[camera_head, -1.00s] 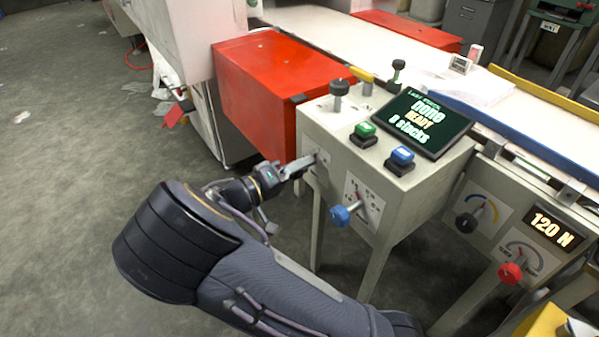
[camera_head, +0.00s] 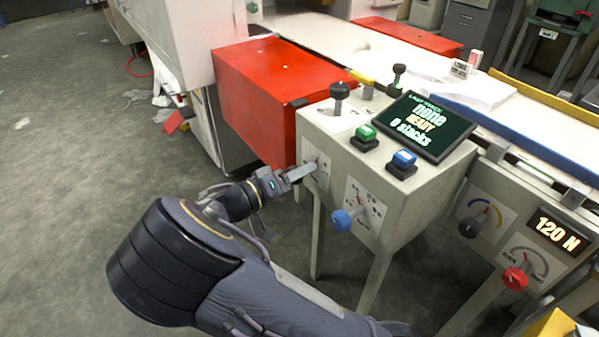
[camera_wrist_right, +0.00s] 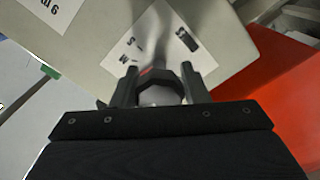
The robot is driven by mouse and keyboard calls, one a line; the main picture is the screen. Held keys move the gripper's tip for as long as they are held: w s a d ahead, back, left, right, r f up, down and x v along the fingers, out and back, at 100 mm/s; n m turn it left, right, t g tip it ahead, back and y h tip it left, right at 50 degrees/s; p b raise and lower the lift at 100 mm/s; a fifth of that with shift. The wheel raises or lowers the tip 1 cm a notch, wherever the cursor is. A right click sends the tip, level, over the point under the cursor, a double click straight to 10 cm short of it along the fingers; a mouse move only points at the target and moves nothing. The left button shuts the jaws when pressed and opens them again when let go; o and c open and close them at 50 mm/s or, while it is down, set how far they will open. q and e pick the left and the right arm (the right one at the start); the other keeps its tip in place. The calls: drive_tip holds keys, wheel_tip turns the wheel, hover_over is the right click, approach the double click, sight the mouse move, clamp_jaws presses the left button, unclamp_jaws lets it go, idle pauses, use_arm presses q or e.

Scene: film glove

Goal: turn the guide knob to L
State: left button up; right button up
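The guide knob (camera_wrist_right: 160,90) is a dark, faceted knob with a small red mark, on the left face of the grey control box. A white label with letters, S and M among them, lies behind it; its other marking is too blurred to read. My right gripper (camera_head: 309,168) reaches this face from the left. In the right wrist view my right gripper (camera_wrist_right: 159,72) has a finger on each side of the knob, closed up against it. In the head view the fingers hide the knob. My left gripper is out of view.
A blue knob (camera_head: 341,220) sticks out close to the right of my gripper. A red housing (camera_head: 270,85) stands behind my gripper.

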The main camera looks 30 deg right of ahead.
drive_tip(key=o, duration=0.3)
drive_tip(key=shift+o, duration=0.2)
drive_tip(key=shift+r, duration=0.1)
drive_tip(key=shift+a, duration=0.4)
drive_tip(key=a+p, duration=0.2)
drive_tip(key=a, duration=0.5)
drive_tip(key=shift+s, duration=0.3)
